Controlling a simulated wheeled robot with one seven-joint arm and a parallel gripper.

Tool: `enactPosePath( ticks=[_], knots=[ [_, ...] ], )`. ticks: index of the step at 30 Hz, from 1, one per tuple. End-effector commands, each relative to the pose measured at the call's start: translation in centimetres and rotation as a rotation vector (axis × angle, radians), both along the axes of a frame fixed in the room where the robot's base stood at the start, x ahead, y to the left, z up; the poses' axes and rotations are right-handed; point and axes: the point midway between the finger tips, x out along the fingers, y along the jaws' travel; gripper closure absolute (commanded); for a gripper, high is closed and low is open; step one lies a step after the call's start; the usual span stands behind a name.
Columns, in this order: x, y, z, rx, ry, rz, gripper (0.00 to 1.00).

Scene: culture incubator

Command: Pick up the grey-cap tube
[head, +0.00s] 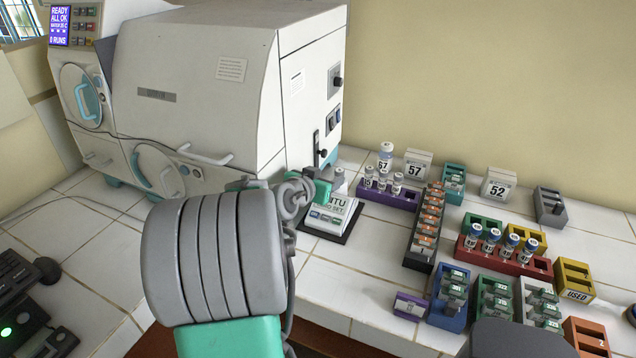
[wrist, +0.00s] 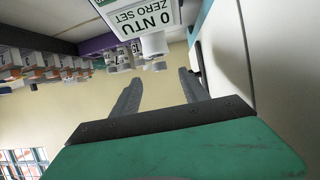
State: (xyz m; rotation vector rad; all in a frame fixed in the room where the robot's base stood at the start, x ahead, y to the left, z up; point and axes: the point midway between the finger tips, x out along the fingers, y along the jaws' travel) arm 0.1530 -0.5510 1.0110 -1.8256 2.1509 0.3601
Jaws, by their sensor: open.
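A small pale-grey capped piece, likely the grey-cap tube (head: 338,178), stands on top of the turbidity meter (head: 325,215), whose label reads NTU. It is partly hidden by my gripper in the head view. The wrist view is upside down; there the pale cylindrical piece (wrist: 154,46) shows at the meter (wrist: 140,14), beyond my fingertips. My gripper (wrist: 160,77) is open with nothing between its fingers. The pale piece lies ahead of the gap, apart from the fingers.
A large white incubator (head: 200,75) stands behind and left of the meter. A purple rack (head: 388,195) with vials is close on the right, then a dark rack (head: 425,235) and several coloured racks. Bare tile (head: 355,270) lies in front of the meter.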

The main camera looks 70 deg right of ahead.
Motion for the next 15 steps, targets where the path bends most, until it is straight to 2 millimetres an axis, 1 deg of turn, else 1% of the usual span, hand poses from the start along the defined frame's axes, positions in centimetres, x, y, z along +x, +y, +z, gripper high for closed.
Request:
enactPosePath(
  ticks=[7, 12, 15],
  knots=[
    [-0.6, -3.2, -1.2, 0.005, 0.001, 0.000, 0.48],
    [-0.9, -5.9, -2.4, 0.003, 0.001, 0.004, 0.48],
    [-0.9, -6.5, -2.7, 0.001, 0.000, 0.005, 0.48]
  ],
)
